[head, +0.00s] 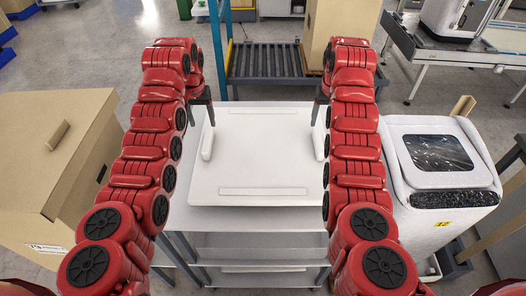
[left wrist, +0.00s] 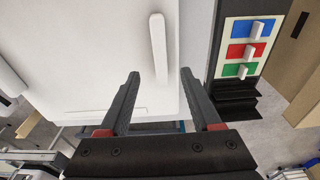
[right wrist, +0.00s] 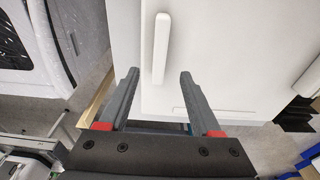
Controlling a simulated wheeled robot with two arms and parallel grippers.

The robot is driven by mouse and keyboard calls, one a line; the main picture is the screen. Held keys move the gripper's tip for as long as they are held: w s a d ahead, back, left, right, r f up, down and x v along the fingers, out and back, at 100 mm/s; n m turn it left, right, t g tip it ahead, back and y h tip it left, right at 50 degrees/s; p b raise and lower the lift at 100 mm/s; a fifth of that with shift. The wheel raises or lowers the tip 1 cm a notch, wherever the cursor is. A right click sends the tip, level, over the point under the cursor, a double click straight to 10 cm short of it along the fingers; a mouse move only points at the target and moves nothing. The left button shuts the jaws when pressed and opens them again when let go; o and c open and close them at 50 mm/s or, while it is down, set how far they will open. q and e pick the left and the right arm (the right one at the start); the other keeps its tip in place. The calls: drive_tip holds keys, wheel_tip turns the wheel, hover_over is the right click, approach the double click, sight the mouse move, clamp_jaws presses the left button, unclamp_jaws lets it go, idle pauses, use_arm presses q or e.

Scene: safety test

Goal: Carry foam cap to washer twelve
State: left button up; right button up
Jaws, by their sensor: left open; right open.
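The foam cap, a flat white slab (head: 262,150), lies on a pale table in front of me, with a raised white bar near its left and right edges. My left gripper (head: 207,122) is open over the left bar, which lies between and beyond its fingertips (left wrist: 160,74). My right gripper (head: 319,112) is open over the right bar, likewise framed by its fingertips (right wrist: 160,72). Both grippers are empty. The washer (head: 398,190), white with a dark window and a yellow label that seems to read 12, stands right of the table. It partly shows in the right wrist view (right wrist: 30,75).
A large cardboard box (head: 40,140) stands left of the table. A roller conveyor (head: 270,62) with a carton (head: 340,20) is behind it. A panel with blue, red and green switches (left wrist: 246,50) shows in the left wrist view. A metal-framed bench (head: 455,55) stands at back right.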

sight(207, 138)
use_arm(q)
drive_tip(key=f, duration=0.6)
drive_tip(key=w+f, duration=0.1)
drive_tip(key=f, duration=0.2)
drive_tip(key=shift+f, duration=0.25)
use_arm(e)
drive_tip(key=f, duration=0.6)
drive_tip(key=w+f, duration=0.1)
drive_tip(key=f, duration=0.2)
drive_tip(key=shift+f, duration=0.25)
use_arm(q)
drive_tip(key=shift+f, duration=0.3)
use_arm(e)
drive_tip(key=shift+w+f, duration=0.1)
drive_tip(key=shift+f, duration=0.15)
use_arm(q)
drive_tip(key=shift+w, duration=0.1)
clamp_jaws()
use_arm(e)
clamp_jaws()
